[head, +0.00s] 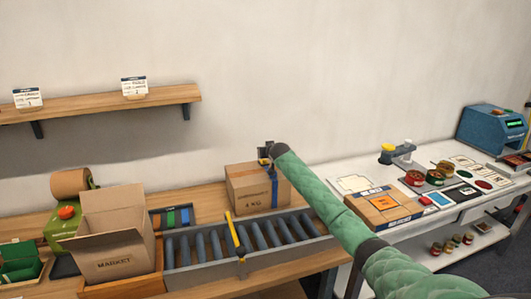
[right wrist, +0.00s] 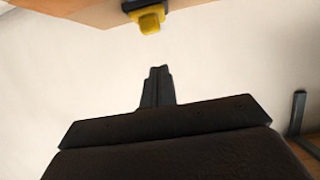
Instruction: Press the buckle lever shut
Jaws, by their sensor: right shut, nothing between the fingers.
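The closed cardboard box (head: 255,190) marked "1 KG" stands at the back of the roller conveyor, with a blue strap (head: 274,188) down its front. In the right wrist view the buckle's yellow lever (right wrist: 150,20) hangs from a dark buckle body (right wrist: 140,5) against a brown surface at the top edge. My right gripper (head: 265,154) is at the top of the box in the head view and hides part of it. In the right wrist view its fingers (right wrist: 158,72) are shut and empty, pointing towards the lever with a visible gap. My left gripper is not in view.
The roller conveyor (head: 245,262) has a yellow-and-black bar (head: 235,236) across it. An open "MARKET" carton (head: 115,262) stands to its left. A white table (head: 340,168) with tins, labels and a flat box is to the right. A wall shelf (head: 90,103) hangs above left.

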